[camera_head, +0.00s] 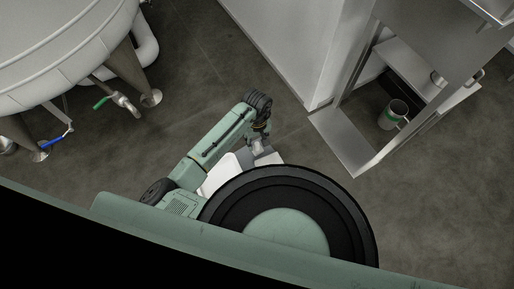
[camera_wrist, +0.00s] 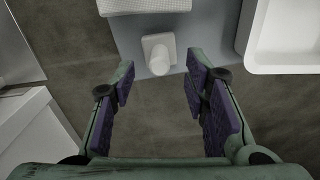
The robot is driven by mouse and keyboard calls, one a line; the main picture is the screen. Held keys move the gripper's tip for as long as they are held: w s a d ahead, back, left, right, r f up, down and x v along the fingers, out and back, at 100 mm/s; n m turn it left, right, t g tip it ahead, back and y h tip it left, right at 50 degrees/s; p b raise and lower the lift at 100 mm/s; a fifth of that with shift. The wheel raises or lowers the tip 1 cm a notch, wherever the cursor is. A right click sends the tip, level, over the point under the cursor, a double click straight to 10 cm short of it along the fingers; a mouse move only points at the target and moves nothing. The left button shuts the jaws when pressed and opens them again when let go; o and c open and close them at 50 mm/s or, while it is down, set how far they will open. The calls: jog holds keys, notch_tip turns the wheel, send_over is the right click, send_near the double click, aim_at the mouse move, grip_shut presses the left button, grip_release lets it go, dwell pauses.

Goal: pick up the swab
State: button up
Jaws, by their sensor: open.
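In the wrist view, a small white piece (camera_wrist: 159,54) with a squarish base and a rounded end lies on a grey surface (camera_wrist: 128,36). It may be the swab, but I cannot tell for sure. My gripper (camera_wrist: 160,76) is open, with purple pads on both fingers. The white piece appears just beyond the fingertips, roughly centred between them, and nothing is held. In the head view my arm reaches down near the grey surface. My fingers and the white piece cannot be made out there.
A white textured block (camera_wrist: 145,5) lies beyond the small white piece. A white tray (camera_wrist: 283,62) is at right.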

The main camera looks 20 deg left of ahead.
notch_tip(320, 180, down, 4)
jog(key=shift+f, duration=0.1)
jog(key=shift+c, duration=0.3)
grip_shut()
